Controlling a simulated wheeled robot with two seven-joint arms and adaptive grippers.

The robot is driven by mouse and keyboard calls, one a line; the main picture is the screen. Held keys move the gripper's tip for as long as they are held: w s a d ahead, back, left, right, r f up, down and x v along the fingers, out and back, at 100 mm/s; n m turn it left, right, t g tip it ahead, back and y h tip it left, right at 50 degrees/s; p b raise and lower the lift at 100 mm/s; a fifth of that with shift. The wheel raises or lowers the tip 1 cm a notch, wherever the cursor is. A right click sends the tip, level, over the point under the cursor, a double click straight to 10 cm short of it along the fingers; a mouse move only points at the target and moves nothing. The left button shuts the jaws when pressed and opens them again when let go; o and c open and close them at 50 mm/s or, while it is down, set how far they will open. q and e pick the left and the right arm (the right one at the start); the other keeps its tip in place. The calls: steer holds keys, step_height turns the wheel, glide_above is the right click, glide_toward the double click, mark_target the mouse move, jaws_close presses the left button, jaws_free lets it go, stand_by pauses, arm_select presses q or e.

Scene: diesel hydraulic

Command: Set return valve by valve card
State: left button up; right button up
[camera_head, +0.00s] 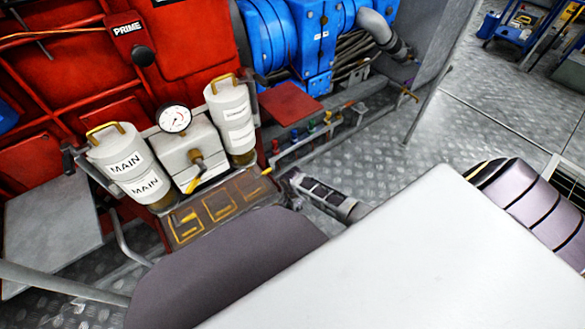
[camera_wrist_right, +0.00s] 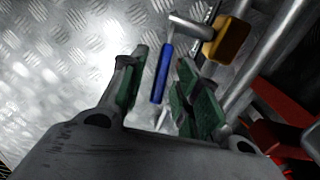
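In the right wrist view my right gripper (camera_wrist_right: 162,62) is open, with green pads on both fingers. A blue lever handle (camera_wrist_right: 162,72) shows in the gap between the fingers, with visible space on each side. It hangs from a grey metal fitting (camera_wrist_right: 190,24) beside an orange-yellow block (camera_wrist_right: 227,42). In the head view a row of small coloured valve handles, including a blue one (camera_head: 295,134) and a green one (camera_head: 311,125), sits on a low pipe. I cannot tell which valve is the return valve. No valve card can be made out. My left gripper is not visible.
Two white MAIN canisters (camera_head: 130,165) (camera_head: 232,117), a round gauge (camera_head: 174,119) and a yellow-handled valve (camera_head: 196,176) stand by the red engine (camera_head: 190,35). Blue machinery (camera_head: 300,40) is behind. Open tread-plate floor (camera_head: 450,135) lies to the right. My own body hides the lower right.

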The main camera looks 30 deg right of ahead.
jaws_close()
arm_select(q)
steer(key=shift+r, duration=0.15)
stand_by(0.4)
